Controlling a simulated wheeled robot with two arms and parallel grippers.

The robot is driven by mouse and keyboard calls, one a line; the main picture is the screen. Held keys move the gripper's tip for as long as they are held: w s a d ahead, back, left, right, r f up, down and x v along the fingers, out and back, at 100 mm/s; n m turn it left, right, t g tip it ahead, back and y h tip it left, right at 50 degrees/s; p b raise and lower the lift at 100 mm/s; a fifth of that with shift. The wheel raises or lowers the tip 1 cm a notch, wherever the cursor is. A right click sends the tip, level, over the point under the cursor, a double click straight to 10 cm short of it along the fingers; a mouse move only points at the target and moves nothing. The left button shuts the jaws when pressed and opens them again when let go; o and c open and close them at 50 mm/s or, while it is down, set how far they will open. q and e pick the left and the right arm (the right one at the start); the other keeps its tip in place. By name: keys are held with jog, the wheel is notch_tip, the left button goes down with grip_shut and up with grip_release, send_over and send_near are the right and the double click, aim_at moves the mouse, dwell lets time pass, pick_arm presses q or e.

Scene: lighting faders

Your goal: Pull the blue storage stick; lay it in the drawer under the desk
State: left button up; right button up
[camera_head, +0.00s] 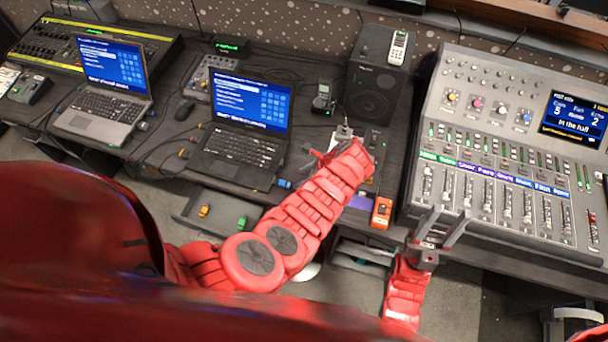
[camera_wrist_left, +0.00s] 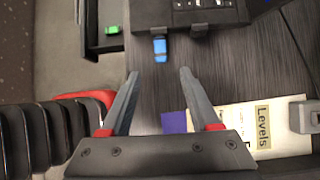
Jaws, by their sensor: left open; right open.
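The blue storage stick (camera_head: 284,184) sticks out of the right side of the black laptop (camera_head: 245,146). In the left wrist view the stick (camera_wrist_left: 160,48) is at the laptop's edge, just beyond and between my fingertips. My left gripper (camera_head: 318,154) is open and empty to the right of the laptop; its spread fingers show in the left wrist view (camera_wrist_left: 159,72). The drawer (camera_head: 183,214) under the desk is pulled out, with an orange and a green stick in it. My right gripper (camera_head: 440,224) is open and empty at the mixer's front edge.
The mixing console (camera_head: 480,228) stands at the right, with an orange device (camera_head: 381,213) beside it. A speaker (camera_head: 376,85) stands behind my left gripper. A grey laptop (camera_head: 105,105) is at the left. A "Levels" sheet (camera_wrist_left: 262,115) lies at right in the wrist view.

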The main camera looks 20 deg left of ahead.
pick_arm(q)
jog(key=b+x, duration=0.4)
jog(key=x, duration=0.4)
jog(key=shift+d+b, duration=0.15)
jog(key=shift+b, duration=0.2)
jog(key=shift+w+a+f, duration=0.1)
jog(key=shift+a+f, duration=0.25)
grip_shut()
jog(key=shift+d, duration=0.25)
jog(key=shift+d+b, duration=0.7)
jog(key=shift+d, duration=1.4)
